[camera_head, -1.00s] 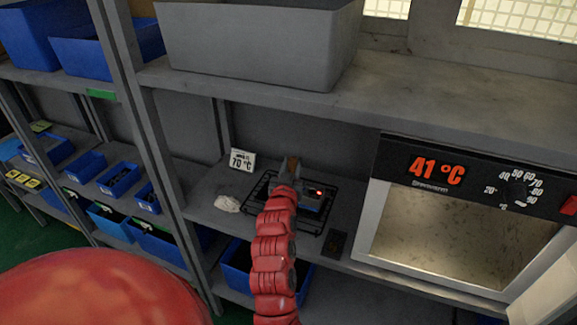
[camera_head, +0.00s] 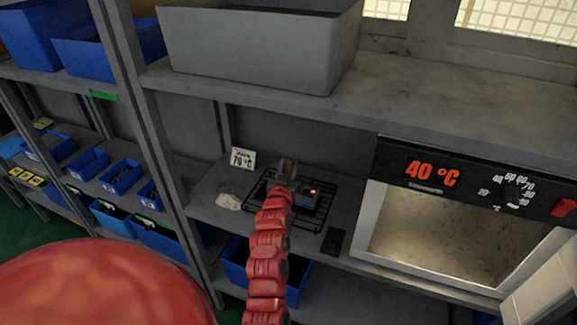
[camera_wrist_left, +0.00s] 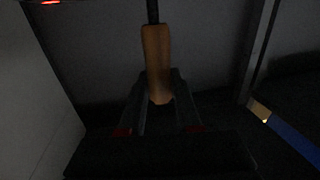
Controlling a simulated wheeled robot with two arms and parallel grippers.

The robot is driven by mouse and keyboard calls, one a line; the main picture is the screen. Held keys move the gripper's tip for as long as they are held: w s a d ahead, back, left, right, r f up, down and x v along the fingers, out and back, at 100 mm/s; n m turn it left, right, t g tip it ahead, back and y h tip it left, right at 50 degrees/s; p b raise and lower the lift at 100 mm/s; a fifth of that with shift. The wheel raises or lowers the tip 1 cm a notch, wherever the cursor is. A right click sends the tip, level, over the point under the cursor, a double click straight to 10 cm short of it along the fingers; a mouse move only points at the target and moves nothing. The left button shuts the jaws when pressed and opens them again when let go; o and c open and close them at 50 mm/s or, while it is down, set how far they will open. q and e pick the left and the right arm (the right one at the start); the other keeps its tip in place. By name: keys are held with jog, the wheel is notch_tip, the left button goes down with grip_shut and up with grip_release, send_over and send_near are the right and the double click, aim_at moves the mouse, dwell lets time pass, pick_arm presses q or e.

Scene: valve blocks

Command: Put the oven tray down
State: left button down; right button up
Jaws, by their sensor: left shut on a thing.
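The oven tray is a black wire rack (camera_head: 322,207) on the shelf, left of the oven. It appears level and at or very near the shelf surface; I cannot tell whether it touches. My left gripper (camera_head: 284,173) is over its far left part, shut on an upright wooden handle (camera_head: 288,166). In the left wrist view the handle (camera_wrist_left: 157,48) sits between my left gripper's fingers (camera_wrist_left: 158,78), with a dark rod at its top end. The handle's join to the tray is hidden. My right gripper is not in view.
The oven (camera_head: 450,225) reads 40 °C. A 70 °C card (camera_head: 243,158), a crumpled pale cloth (camera_head: 229,201) and a small dark flat object (camera_head: 333,241) lie around the tray. A grey bin (camera_head: 258,50) stands on the upper shelf. Blue bins fill the left shelves.

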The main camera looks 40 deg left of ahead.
pick_arm(q)
jog(key=c, duration=0.6)
grip_release()
jog(key=shift+r, duration=0.1)
